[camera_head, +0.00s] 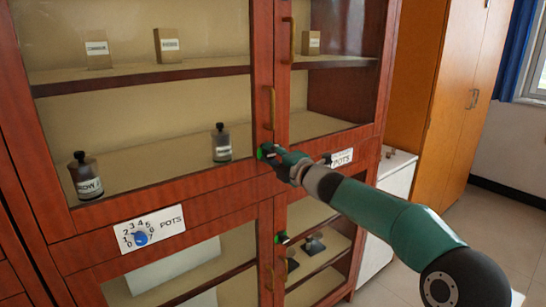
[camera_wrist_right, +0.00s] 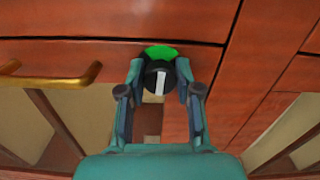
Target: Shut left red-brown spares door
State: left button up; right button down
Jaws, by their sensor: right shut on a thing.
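A red-brown cabinet has a glazed upper left door (camera_head: 262,60) with a brass handle (camera_head: 272,108), and an upper right door (camera_head: 284,75) beside it. I cannot tell whether the left door stands slightly ajar. No plate reading "spares" is legible. My right gripper (camera_head: 266,153) is at the foot of the left door's inner edge. In the right wrist view its fingers (camera_wrist_right: 160,82) are shut on a black knob (camera_wrist_right: 157,82) with a white line and a green patch behind. My left gripper is not in view.
A plate reading POTS (camera_head: 170,222) with a blue dial sits below the left glass. Another POTS plate (camera_head: 342,158) is at right. A second green-marked knob (camera_head: 281,237) is on the lower doors. A white cabinet (camera_head: 397,180) and an orange-brown cupboard (camera_head: 440,95) stand right.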

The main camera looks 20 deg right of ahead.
jog(key=shift+s+a+f, duration=0.1)
jog(key=shift+a+f, duration=0.15)
jog(key=shift+f, duration=0.1)
jog(key=c, duration=0.8)
grip_release()
jog(key=shift+s+d+r, duration=0.15)
jog(key=shift+d+r, duration=0.1)
jog(key=v, duration=1.1)
jog(key=shift+s, duration=0.3)
